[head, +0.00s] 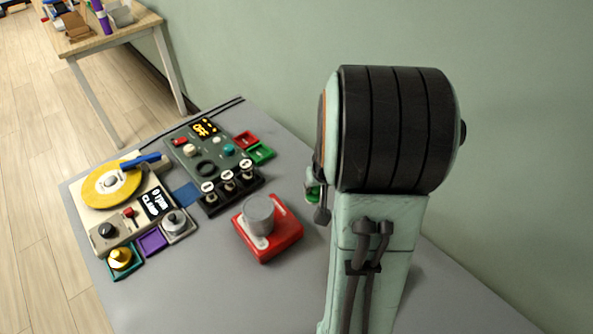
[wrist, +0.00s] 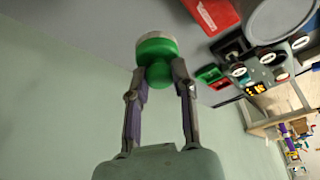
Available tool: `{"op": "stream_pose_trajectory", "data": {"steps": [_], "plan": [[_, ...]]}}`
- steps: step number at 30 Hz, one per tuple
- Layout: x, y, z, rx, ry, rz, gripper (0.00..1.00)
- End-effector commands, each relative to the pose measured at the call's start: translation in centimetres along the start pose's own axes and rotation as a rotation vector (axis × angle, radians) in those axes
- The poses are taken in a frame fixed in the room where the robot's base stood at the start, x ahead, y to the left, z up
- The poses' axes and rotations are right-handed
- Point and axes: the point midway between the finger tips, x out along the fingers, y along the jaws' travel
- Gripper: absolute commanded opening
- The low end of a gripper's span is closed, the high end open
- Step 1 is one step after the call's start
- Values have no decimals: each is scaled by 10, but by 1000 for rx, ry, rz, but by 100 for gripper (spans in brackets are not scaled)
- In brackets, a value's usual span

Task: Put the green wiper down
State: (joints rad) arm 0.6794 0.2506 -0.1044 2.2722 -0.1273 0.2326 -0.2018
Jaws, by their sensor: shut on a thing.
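The green wiper (wrist: 157,48) has a round green body with a pale pad on its far end. In the wrist view it sits between the fingertips of my gripper (wrist: 159,76), which is shut on its narrower green knob. In the head view only a small part of the green wiper (head: 312,191) shows, left of my arm; the arm hides most of it and the gripper. The wiper is right of the red block with the grey cylinder. I cannot tell whether its pad touches the table.
The grey table (head: 205,293) is clear in front of the red block (head: 273,243) with its grey cylinder (head: 259,214). A control panel (head: 207,155), small red (head: 246,140) and green trays (head: 262,154), and a yellow-disc machine (head: 113,184) stand left. A green wall (head: 270,50) runs behind.

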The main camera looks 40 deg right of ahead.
Motion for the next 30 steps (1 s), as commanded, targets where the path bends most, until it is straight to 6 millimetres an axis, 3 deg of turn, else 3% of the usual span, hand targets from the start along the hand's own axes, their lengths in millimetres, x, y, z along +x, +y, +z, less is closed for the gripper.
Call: {"op": "stream_pose_trajectory", "data": {"steps": [5, 12, 18, 25, 30], "plan": [[27, 6, -19, 1, -2, 0, 0], [82, 17, -67, 1, -2, 0, 0], [128, 23, -79, 1, -2, 0, 0], [151, 25, -86, 1, 0, 0, 0], [173, 24, -76, 0, -1, -1, 0]]}}
